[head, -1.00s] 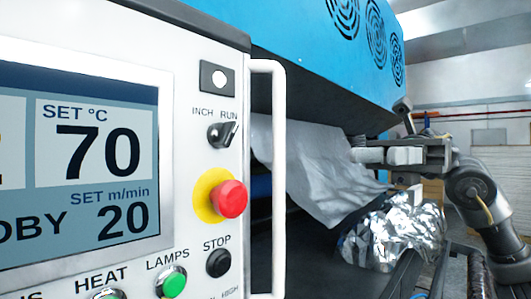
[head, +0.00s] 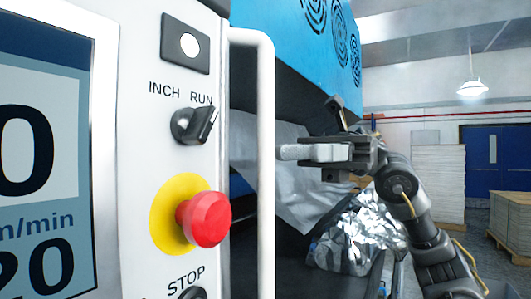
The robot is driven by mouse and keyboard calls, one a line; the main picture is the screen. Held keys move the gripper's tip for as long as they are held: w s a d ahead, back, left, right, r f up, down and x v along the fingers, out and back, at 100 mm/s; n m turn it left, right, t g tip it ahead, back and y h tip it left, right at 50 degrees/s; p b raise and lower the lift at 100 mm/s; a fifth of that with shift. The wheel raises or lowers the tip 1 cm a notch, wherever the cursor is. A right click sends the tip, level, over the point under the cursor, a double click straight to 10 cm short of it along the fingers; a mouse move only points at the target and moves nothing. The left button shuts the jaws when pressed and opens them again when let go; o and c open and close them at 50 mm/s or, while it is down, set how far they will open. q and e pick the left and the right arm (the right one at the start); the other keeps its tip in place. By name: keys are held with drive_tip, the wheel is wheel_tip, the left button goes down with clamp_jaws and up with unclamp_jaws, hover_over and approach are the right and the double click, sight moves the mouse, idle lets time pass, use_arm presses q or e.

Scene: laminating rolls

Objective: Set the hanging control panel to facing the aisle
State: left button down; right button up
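The hanging control panel (head: 140,215) fills the left of the head view, close up. Its face, with the screen (head: 40,160), red stop button (head: 205,218) and INCH/RUN switch (head: 195,124), is turned towards me. A white vertical bar handle (head: 266,190) runs along its right edge. My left gripper is out of view.
Behind the handle stands a blue machine housing (head: 335,75) with a grey sheet (head: 300,205) hanging below it. Pallet stacks (head: 437,185) and a blue door (head: 495,160) are at the far right.

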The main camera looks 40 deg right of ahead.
sight(272, 153)
drive_tip(key=a, duration=0.7)
drive_tip(key=shift+s+r+p, duration=0.1)
drive_tip(key=shift+s+p, duration=0.2)
drive_tip(key=shift+p, duration=0.05)
drive_tip(key=shift+w+a, duration=0.1)
drive_tip(key=shift+a, duration=0.25)
drive_tip(key=shift+c, duration=0.3)
clamp_jaws()
